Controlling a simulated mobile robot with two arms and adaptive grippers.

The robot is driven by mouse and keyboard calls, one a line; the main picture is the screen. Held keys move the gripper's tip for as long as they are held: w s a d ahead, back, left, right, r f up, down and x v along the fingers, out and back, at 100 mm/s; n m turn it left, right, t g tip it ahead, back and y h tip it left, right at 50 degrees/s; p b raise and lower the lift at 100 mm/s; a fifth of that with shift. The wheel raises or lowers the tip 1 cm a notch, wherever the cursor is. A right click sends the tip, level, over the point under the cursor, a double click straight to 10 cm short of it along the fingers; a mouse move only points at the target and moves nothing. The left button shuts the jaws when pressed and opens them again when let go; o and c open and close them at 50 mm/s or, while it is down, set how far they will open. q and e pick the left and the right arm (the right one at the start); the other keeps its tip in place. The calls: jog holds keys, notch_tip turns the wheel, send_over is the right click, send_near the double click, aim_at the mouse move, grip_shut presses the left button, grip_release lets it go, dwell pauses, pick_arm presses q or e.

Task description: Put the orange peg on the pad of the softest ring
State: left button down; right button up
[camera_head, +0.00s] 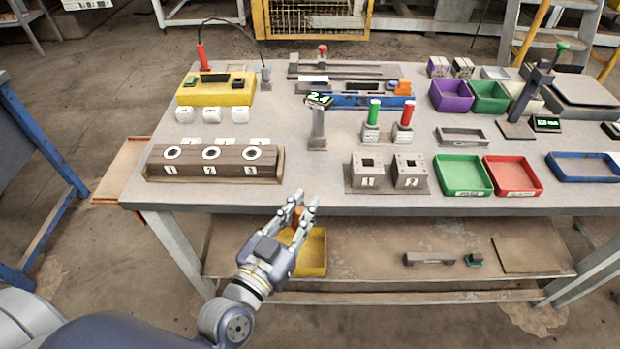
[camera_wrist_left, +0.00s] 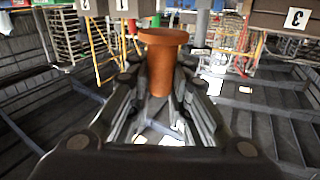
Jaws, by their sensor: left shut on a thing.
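My left gripper (camera_head: 304,207) is shut on the orange peg (camera_wrist_left: 162,62), in front of and below the table's front edge. The peg shows as a flanged cylinder between the fingers in the left wrist view. In the head view it is mostly hidden by the fingers. A brown block (camera_head: 192,170) at the table's front left bears three white rings with dark centres: ring 1 (camera_head: 172,152), ring 2 (camera_head: 211,152) and ring 3 (camera_head: 253,152). Small white tags stand behind them. I cannot tell which ring is softest. My right gripper is not in view.
A yellow bin (camera_head: 318,262) sits on the lower shelf behind my left gripper. Two grey hollow blocks (camera_head: 409,172) stand right of the ring block. Green (camera_head: 462,190) and red (camera_head: 513,193) trays lie farther right. A grey post (camera_head: 317,130) stands behind the blocks.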

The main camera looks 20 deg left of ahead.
pick_arm(q)
jog(key=w+a, duration=0.1)
jog(key=w, duration=0.3)
jog(key=w+p, duration=0.1)
jog(key=w, duration=0.3)
jog(key=w+a+f, duration=0.1)
jog(key=w, duration=0.4)
jog(key=shift+a+p, duration=0.3)
jog(key=shift+a, duration=0.05)
jog(key=shift+w+a+f, duration=0.1)
jog(key=shift+w+f, duration=0.1)
jog(key=shift+w, duration=0.35)
jog(key=shift+w+a+f, duration=0.15)
jog(key=shift+w+f, duration=0.3)
jog(key=shift+w, duration=0.4)
notch_tip(320, 180, down, 2)
jog(key=shift+f, duration=0.15)
jog(key=shift+s, duration=0.1)
jog(key=shift+f, duration=0.1)
